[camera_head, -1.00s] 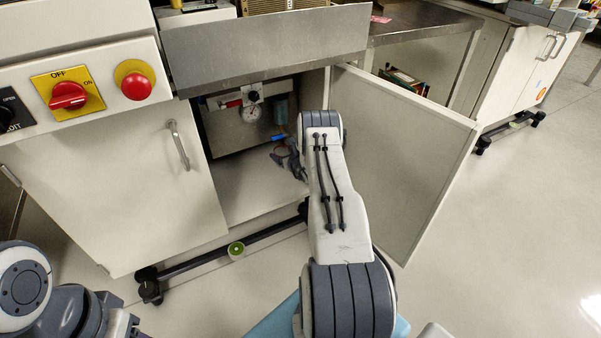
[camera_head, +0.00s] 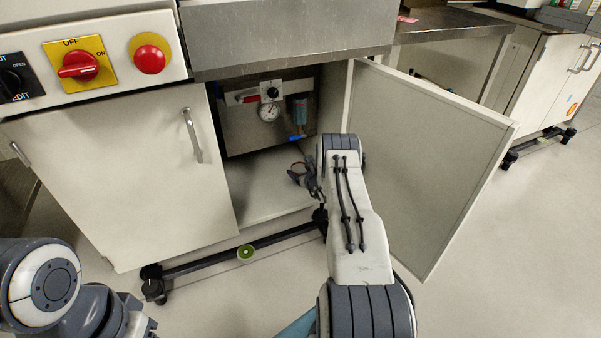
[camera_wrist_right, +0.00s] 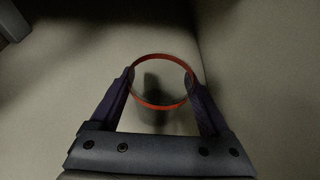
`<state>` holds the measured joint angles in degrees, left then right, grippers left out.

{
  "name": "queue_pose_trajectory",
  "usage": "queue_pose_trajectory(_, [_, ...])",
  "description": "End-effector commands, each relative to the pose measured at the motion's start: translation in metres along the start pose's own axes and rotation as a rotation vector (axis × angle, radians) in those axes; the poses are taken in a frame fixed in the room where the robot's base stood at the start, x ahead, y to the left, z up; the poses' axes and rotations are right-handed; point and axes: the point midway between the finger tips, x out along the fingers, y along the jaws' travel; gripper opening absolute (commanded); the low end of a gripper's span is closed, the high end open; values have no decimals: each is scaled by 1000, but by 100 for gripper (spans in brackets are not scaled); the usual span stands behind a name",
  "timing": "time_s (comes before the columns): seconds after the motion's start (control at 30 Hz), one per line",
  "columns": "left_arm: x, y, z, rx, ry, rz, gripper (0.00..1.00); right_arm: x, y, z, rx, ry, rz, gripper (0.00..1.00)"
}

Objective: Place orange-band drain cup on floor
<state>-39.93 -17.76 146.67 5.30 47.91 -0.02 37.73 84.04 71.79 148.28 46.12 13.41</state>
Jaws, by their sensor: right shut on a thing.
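The orange-band drain cup (camera_wrist_right: 160,106) shows in the right wrist view as a clear round cup with an orange rim. My right gripper (camera_wrist_right: 160,78) is shut on it, one finger on each side of the rim. In the head view my right gripper (camera_head: 303,176) is small and dark, low in the open cabinet doorway, partly hidden by my arm. The cup is hard to make out there. The floor (camera_head: 480,270) is pale and smooth. My left arm shows at the lower left; its gripper is out of sight.
The cabinet's open door (camera_head: 425,160) stands right of my right arm. A pressure gauge (camera_head: 268,112) and a blue-handled valve (camera_head: 297,137) are inside. Open floor lies to the right.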

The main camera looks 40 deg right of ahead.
Motion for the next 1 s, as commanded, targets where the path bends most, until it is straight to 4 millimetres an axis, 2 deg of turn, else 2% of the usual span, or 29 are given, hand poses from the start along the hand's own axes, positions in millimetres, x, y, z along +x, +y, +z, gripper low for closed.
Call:
queue_pose_trajectory(0.03, [3, 0, 0, 0, 0, 0, 50, 1, 0, -4, 0, 0, 0, 26])
queue_pose_trajectory(0.07, [3, 0, 0, 0, 0, 0, 50, 1, 0, -3, 0, 1, 0, 84])
queue_pose_trajectory(0.1, [2, 0, 0, 0, 0, 0, 50, 1, 0, -2, 0, 1, 0, 99])
queue_pose_trajectory(0.33, [1, 0, 0, 0, 0, 0, 50, 0, 0, -2, 0, 1, 0, 100])
queue_pose_trajectory(0.47, [-6, 0, 0, 0, 0, 0, 50, -5, 0, 4, 1, 2, -1, 100])
queue_pose_trajectory(0.57, [-19, 1, -1, 0, 0, 0, 50, -20, -1, 6, 2, 4, -1, 100])
queue_pose_trajectory(0.8, [-53, 4, -3, 0, 0, 0, 50, -74, -1, 6, 3, 4, -1, 100])
queue_pose_trajectory(1.0, [-69, 5, -4, 0, 0, 0, 50, -108, -1, 4, 3, 3, -2, 100])
